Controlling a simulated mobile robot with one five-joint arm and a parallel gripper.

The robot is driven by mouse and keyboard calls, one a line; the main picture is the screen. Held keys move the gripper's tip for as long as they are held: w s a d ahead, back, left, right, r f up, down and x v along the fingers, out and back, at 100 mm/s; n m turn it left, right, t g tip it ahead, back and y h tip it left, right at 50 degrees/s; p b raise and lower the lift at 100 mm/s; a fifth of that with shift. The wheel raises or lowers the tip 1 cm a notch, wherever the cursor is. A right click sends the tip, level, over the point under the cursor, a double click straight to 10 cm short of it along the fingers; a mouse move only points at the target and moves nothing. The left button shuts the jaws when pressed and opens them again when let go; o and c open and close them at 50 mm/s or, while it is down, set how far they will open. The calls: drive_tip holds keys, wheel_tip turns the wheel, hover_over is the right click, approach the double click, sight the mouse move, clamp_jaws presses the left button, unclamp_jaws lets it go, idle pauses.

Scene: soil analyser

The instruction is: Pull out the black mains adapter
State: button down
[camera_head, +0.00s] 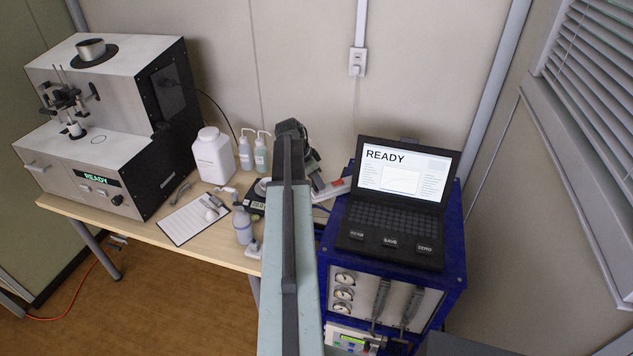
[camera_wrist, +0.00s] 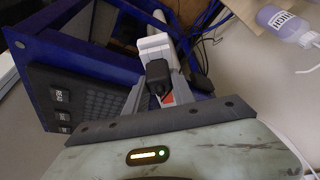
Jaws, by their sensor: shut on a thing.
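The black mains adapter (camera_wrist: 158,74) shows in the wrist view, in front of my gripper's body and between its fingers. My gripper (camera_wrist: 157,88) is shut on it. A white power strip (camera_wrist: 154,44) with a red part lies behind and below the adapter. I cannot tell whether the adapter's pins are in the strip, as the contact is hidden. In the head view the strip (camera_head: 334,188) lies at the table's right end. My gripper (camera_head: 312,172) is there beside it, and my arm hides much of that spot; the adapter cannot be made out.
A blue-framed cabinet with a laptop (camera_head: 397,200) stands close on the right. Bottles (camera_head: 244,226), a clipboard (camera_head: 194,219) and a white jug (camera_head: 212,155) stand left of my arm. Dark cables (camera_wrist: 205,38) run beside the strip. A wall socket (camera_head: 357,62) is behind.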

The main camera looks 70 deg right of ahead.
drive_tip(key=shift+r, duration=0.1)
drive_tip(key=shift+r+p, duration=2.05)
drive_tip(key=shift+p, duration=0.1)
drive_tip(key=shift+f, duration=0.1)
